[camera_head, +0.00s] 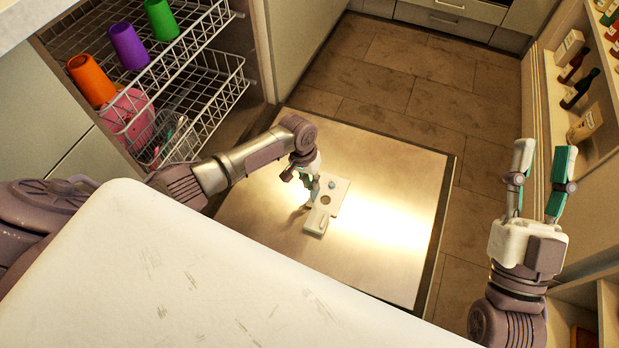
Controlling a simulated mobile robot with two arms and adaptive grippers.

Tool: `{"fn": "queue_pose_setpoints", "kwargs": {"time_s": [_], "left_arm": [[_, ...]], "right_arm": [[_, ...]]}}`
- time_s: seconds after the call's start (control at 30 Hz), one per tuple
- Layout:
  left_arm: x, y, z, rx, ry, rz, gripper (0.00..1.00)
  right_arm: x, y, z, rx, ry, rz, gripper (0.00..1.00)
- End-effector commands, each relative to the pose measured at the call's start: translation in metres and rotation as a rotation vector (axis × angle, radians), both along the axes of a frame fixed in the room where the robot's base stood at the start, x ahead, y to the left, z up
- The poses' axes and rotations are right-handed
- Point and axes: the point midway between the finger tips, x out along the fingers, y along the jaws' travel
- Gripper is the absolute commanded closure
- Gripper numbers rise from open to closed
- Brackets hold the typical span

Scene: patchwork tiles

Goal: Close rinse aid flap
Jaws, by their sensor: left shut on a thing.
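The white dispenser (340,194) is set in the inner face of the open, lowered dishwasher door (395,215). It has a round dark opening and a small blue-grey knob (332,183). A pale lid (318,220) lies at its near end. My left gripper (313,190) reaches down to the dispenser's left edge, with its fingers shut on a small part there that looks like the rinse aid flap; the fingers largely hide it, and its exact angle is unclear. My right gripper (538,165) is open and empty, pointing up, well right of the door.
Wire racks (205,75) at the upper left hold orange (91,80), purple (128,46) and green (161,20) cups and a pink item (128,112). Shelves with bottles (580,90) stand at the right. A white surface (190,270) fills the foreground. Tiled floor (420,75) behind the door is clear.

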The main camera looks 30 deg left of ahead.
Motion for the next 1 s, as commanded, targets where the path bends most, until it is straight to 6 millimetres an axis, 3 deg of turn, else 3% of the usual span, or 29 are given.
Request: {"fn": "queue_pose_setpoints", "kwargs": {"time_s": [0.1,0.27,0.6,0.8,1.0], "left_arm": [[0.001,-0.003,0.006,0.041,0.002,-0.001,1.00],[0.000,-0.008,0.005,0.100,0.007,-0.001,1.00],[0.002,-0.019,0.006,0.230,0.012,-0.001,1.00],[0.002,-0.025,0.004,0.315,0.018,-0.001,1.00],[0.002,-0.033,0.003,0.405,0.023,-0.001,1.00]], "right_arm": [[0.017,0.000,-0.024,-0.056,0.196,-0.011,0.60],[0.028,-0.003,-0.067,-0.124,0.448,-0.026,0.60],[0.018,-0.017,-0.141,-0.231,0.869,-0.050,0.60],[0.005,-0.024,-0.165,-0.266,1.016,-0.057,0.60],[0.000,-0.026,-0.174,-0.277,1.067,-0.060,0.60]]}}
